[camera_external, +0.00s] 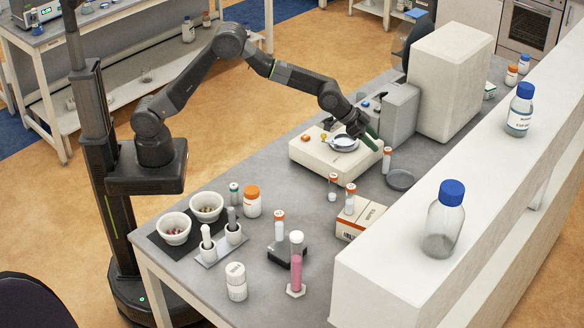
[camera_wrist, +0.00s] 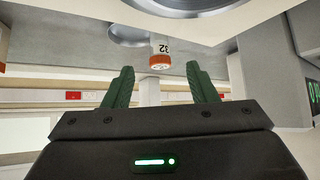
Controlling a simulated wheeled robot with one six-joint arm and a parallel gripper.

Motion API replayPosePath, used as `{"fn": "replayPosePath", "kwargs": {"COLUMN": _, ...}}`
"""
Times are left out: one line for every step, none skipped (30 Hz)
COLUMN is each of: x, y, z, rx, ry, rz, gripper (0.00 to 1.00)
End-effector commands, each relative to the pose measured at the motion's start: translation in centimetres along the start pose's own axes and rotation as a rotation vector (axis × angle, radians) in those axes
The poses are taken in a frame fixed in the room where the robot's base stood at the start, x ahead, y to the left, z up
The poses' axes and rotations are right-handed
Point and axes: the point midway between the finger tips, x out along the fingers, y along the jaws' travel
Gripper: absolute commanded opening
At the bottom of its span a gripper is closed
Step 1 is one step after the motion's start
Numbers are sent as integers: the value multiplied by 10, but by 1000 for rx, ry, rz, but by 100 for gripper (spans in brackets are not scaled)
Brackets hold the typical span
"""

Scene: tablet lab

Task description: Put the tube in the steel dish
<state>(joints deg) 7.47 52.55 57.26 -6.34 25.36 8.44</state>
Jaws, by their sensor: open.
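The tube (camera_external: 387,160) is white with an orange cap and stands upright on the grey bench beside the balance. The steel dish (camera_external: 400,180) is a shallow round grey dish on the bench, just right of and in front of the tube. My gripper (camera_external: 373,142) has green fingers, is open and empty, and is over the balance's right edge, close to the tube. In the wrist view, which looks upside down, the tube (camera_wrist: 160,52) shows beyond and between the open fingertips (camera_wrist: 160,72), apart from them. Part of the dish (camera_wrist: 128,32) shows behind it.
The balance (camera_external: 330,158) carries a small dish (camera_external: 345,144) under my wrist. A grey device (camera_external: 398,115) stands behind. Other orange-capped tubes (camera_external: 332,186) stand nearby, one by a box (camera_external: 360,220). A white raised shelf (camera_external: 440,225) borders the right side.

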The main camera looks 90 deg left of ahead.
Motion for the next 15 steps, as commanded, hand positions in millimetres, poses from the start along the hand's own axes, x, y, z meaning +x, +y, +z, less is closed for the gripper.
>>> {"fn": "replayPosePath", "kwargs": {"x": 4, "y": 0, "z": 0, "rx": 0, "ry": -1, "rz": 0, "gripper": 52}}
{"fn": "replayPosePath", "kwargs": {"x": 6, "y": 0, "z": 0, "rx": 0, "ry": 0, "rz": 0, "gripper": 52}}
{"fn": "replayPosePath", "kwargs": {"x": 9, "y": 0, "z": 0, "rx": 0, "ry": 0, "rz": 0, "gripper": 52}}
{"fn": "replayPosePath", "kwargs": {"x": 10, "y": 0, "z": 0, "rx": 0, "ry": 0, "rz": 0, "gripper": 52}}
{"fn": "replayPosePath", "kwargs": {"x": 11, "y": 0, "z": 0, "rx": 0, "ry": 0, "rz": 0, "gripper": 52}}
{"fn": "replayPosePath", "kwargs": {"x": 12, "y": 0, "z": 0, "rx": 0, "ry": 0, "rz": 0, "gripper": 52}}
{"fn": "replayPosePath", "kwargs": {"x": 13, "y": 0, "z": 0, "rx": 0, "ry": 0, "rz": 0, "gripper": 52}}
{"fn": "replayPosePath", "kwargs": {"x": 15, "y": 0, "z": -1, "rx": 0, "ry": 0, "rz": 0, "gripper": 52}}
{"fn": "replayPosePath", "kwargs": {"x": 18, "y": 0, "z": -1, "rx": 0, "ry": -1, "rz": 0, "gripper": 52}}
{"fn": "replayPosePath", "kwargs": {"x": 21, "y": 0, "z": -2, "rx": 0, "ry": -2, "rz": 0, "gripper": 52}}
{"fn": "replayPosePath", "kwargs": {"x": 24, "y": 1, "z": -2, "rx": 0, "ry": -2, "rz": 0, "gripper": 52}}
{"fn": "replayPosePath", "kwargs": {"x": 28, "y": 1, "z": -3, "rx": 0, "ry": -2, "rz": 0, "gripper": 52}}
{"fn": "replayPosePath", "kwargs": {"x": 32, "y": 1, "z": -4, "rx": 0, "ry": -2, "rz": 0, "gripper": 52}}
{"fn": "replayPosePath", "kwargs": {"x": 36, "y": 1, "z": -4, "rx": 0, "ry": -2, "rz": 0, "gripper": 52}}
{"fn": "replayPosePath", "kwargs": {"x": 41, "y": 1, "z": -4, "rx": 0, "ry": -3, "rz": 0, "gripper": 52}}
